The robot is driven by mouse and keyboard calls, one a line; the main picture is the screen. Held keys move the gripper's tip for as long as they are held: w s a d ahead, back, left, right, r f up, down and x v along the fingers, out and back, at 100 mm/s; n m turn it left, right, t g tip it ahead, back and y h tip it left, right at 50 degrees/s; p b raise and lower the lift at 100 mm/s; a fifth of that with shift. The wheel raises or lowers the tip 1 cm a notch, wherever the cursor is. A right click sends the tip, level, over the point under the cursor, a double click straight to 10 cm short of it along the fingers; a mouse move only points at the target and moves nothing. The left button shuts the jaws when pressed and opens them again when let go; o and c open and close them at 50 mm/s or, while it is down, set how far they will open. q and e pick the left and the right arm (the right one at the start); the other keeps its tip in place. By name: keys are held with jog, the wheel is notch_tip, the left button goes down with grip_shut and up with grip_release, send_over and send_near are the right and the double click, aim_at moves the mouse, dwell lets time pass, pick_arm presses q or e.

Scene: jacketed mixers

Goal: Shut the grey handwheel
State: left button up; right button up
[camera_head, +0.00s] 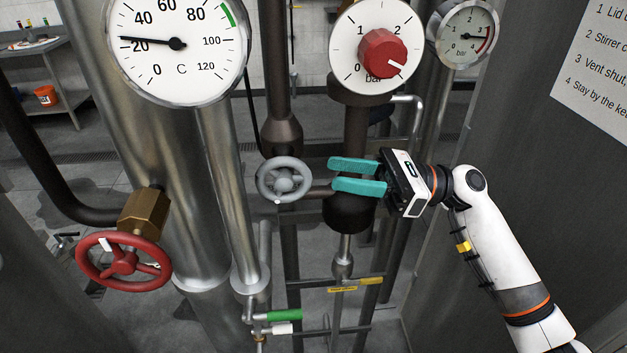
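The grey handwheel (284,179) is in the middle of the head view, on a short stem that runs right to a dark vertical pipe. It has a round rim and a central hub. My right gripper (332,174) comes in from the right, with its two teal fingers pointing left at the wheel. The fingers are apart with nothing visible between them. Their tips are to the right of the wheel's rim, with a small gap in the picture; the depth between them is hard to tell. My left gripper is not in view.
A red handwheel (124,262) on a brass valve stands at lower left. A temperature gauge (178,44), a red pressure knob (382,54) and a small gauge (463,34) are above. Green-handled (284,315) and yellow-handled (371,281) valves sit below. Steel pipes crowd the left.

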jog(key=shift+b+v, duration=0.45)
jog(key=shift+v, duration=1.3)
